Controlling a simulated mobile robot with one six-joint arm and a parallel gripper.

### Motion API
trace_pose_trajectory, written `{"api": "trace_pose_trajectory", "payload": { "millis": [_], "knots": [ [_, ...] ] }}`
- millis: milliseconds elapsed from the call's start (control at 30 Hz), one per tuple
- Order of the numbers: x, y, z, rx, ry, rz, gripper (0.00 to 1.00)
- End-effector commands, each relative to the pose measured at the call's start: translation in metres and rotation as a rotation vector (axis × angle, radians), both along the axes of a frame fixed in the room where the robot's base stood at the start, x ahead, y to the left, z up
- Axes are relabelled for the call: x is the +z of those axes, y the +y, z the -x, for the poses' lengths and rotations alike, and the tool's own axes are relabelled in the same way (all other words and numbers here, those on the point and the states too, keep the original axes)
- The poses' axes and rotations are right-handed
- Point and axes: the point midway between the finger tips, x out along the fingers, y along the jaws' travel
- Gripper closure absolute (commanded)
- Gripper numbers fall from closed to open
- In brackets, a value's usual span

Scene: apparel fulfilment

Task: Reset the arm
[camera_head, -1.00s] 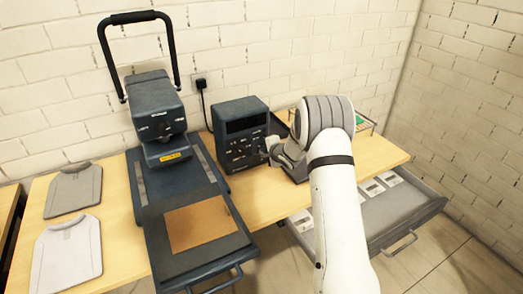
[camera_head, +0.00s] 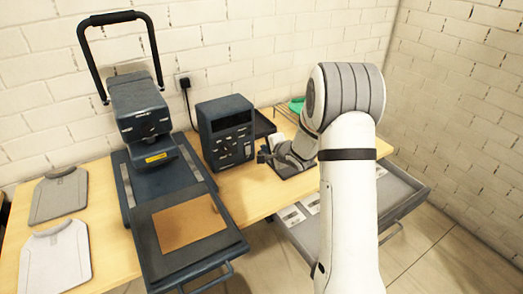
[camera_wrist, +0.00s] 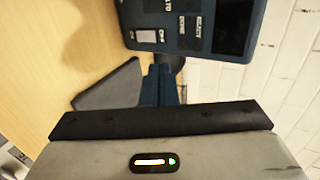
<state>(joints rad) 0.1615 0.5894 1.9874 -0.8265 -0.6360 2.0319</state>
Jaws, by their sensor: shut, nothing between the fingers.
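My gripper (camera_head: 264,155) is in the head view just right of the dark control box (camera_head: 226,132), above the wooden table (camera_head: 253,190). Its fingers are small there and partly hidden by my wrist. In the wrist view the gripper (camera_wrist: 163,85) shows as dark blue fingers close together, with nothing seen between them. The control box (camera_wrist: 190,25) with its buttons and screen is just beyond the fingertips. My white and grey arm reaches in from the lower right of the head view.
A heat press with a raised black handle (camera_head: 118,18) and a brown pad (camera_head: 188,223) stands left of the box. Two grey shirt-shaped boards (camera_head: 58,195) lie at the far left. An open drawer (camera_head: 398,212) with white cards is behind my arm. A dark tray (camera_head: 264,124) stands behind the gripper.

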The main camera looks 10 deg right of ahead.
Motion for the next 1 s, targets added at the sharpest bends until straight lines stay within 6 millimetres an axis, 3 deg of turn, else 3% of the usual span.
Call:
{"api": "trace_pose_trajectory", "payload": {
  "millis": [433, 567, 667, 767, 1000],
  "knots": [
    [0.004, -0.001, 0.003, 0.000, -0.001, 0.007, 1.00],
    [0.020, -0.006, 0.010, -0.008, -0.007, 0.096, 1.00],
    [0.045, -0.014, 0.026, -0.014, -0.001, 0.249, 1.00],
    [0.072, -0.024, 0.054, -0.008, 0.033, 0.437, 1.00],
    [0.118, -0.036, 0.149, 0.114, 0.199, 0.801, 1.00]
  ]
}}
